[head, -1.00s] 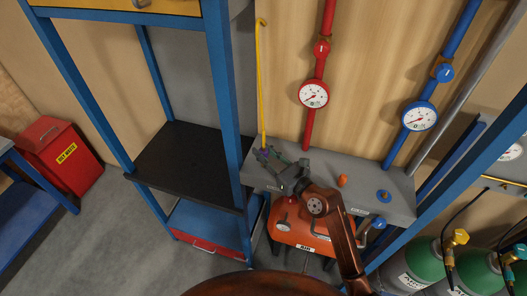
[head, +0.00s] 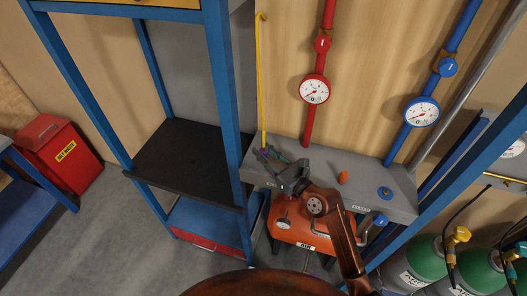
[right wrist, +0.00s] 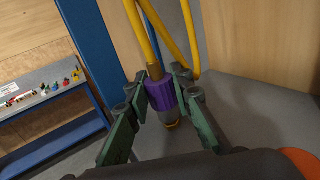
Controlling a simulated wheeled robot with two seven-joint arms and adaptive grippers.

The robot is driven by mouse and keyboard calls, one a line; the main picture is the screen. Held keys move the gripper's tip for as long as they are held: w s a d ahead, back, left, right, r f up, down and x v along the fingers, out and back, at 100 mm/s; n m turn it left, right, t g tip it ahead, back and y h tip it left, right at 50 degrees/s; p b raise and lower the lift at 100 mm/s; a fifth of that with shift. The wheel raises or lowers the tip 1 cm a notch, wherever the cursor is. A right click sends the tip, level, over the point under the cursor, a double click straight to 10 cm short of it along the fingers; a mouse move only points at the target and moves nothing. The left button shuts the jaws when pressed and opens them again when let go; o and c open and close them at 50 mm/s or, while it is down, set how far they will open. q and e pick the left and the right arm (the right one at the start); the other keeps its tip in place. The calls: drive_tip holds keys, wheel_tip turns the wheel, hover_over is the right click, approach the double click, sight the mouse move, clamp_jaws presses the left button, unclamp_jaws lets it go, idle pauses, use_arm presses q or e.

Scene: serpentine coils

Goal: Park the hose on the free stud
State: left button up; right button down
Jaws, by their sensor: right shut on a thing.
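The yellow hose (head: 261,80) hangs down the wall from a hooked top end and reaches the grey shelf. My right gripper (head: 272,156) is shut on this hose end at the left end of the shelf. I cannot tell whether the hose end touches the shelf. An orange stud (head: 343,177) and a blue stud (head: 384,192) stand on the shelf to the right. My left gripper is not in view.
The grey shelf (head: 325,167) has bare room between the gripper and the orange stud. Red and blue pipes with gauges (head: 314,89) run down the wall behind. A blue rack post (head: 225,100) stands close left. An orange tank (head: 300,225) is below.

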drive_tip(key=shift+f, duration=0.35)
drive_tip(key=c, duration=1.6)
unclamp_jaws()
drive_tip(key=v, duration=1.2)
drive_tip(key=shift+d, duration=0.1)
